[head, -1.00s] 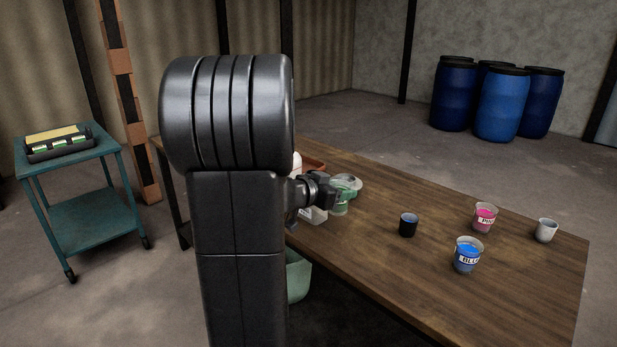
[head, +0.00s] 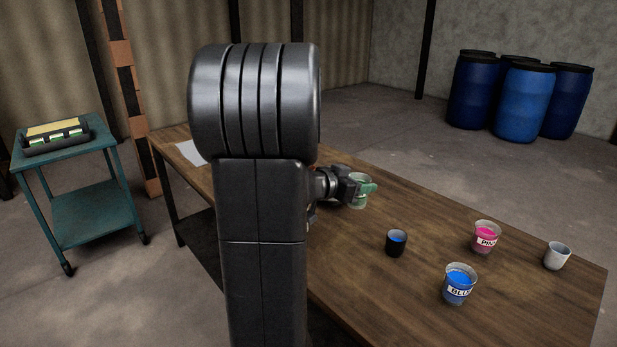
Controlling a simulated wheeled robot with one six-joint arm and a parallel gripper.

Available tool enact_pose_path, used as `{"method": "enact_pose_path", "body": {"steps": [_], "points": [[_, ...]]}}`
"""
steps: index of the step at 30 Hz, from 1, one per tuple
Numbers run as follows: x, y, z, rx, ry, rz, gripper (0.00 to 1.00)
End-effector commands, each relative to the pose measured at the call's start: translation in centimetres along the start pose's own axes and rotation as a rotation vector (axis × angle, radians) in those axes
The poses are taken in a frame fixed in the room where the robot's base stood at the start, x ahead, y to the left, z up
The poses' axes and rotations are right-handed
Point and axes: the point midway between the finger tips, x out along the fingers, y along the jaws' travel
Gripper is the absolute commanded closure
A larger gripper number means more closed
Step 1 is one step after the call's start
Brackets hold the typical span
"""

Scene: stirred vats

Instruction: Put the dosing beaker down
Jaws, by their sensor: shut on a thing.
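The dosing beaker (head: 359,200), a clear cup with a green part at its rim, is at the end of my arm, just right of the big dark arm link. My gripper (head: 366,188) is shut on it. The beaker looks upright. It is over the wooden table (head: 440,217); whether its base touches the top, I cannot tell. My gripper partly hides it.
A small dark cup with blue in it (head: 396,244), a BLUE vat (head: 459,287), a pink vat (head: 486,238) and a grey-white cup (head: 557,256) stand to the right. Bare tabletop lies between them and the beaker. A teal cart (head: 76,155) stands left.

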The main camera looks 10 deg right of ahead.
Motion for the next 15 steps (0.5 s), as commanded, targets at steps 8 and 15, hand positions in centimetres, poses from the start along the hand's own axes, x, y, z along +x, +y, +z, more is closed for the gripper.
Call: {"method": "enact_pose_path", "body": {"steps": [8,15], "points": [[1.1,0.0,3.8,-0.003,-0.002,0.0,0.73],[1.7,0.0,5.5,-0.001,0.0,0.0,0.73]]}}
